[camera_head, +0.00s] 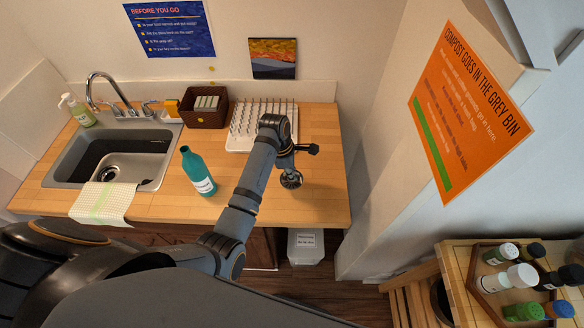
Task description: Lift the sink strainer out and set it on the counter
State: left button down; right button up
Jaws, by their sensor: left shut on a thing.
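The sink strainer (291,180) is a small round metal piece with a dark patterned face. It is at the right part of the wooden counter (320,200), well away from the sink (65,165). My left gripper (288,168) points down and is shut on the strainer; the arm link partly hides its fingers. I cannot tell whether the strainer touches the counter or hangs just above it. The steel sink at the left has a round drain (110,173) in its floor. My right gripper is not in view.
A teal bottle (198,174) stands between sink and arm. A white drying rack (245,135) and brown basket (205,107) are behind. A cloth (103,203) hangs over the front edge. The counter's right end is clear. A shelf holds a tray of bottles (485,308) at lower right.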

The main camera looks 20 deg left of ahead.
pick_arm(q)
jog(key=f, duration=0.3)
jog(key=shift+w+f, duration=0.25)
jog(key=shift+f, duration=0.15)
jog(key=shift+s+f+b, duration=0.1)
jog(key=shift+f+b, duration=0.2)
jog(key=shift+f, duration=0.35)
jog(key=c, duration=1.4)
grip_release()
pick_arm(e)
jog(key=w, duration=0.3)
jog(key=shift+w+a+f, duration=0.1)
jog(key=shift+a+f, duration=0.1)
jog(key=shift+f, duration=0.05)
pick_arm(q)
jog(key=o, duration=0.5)
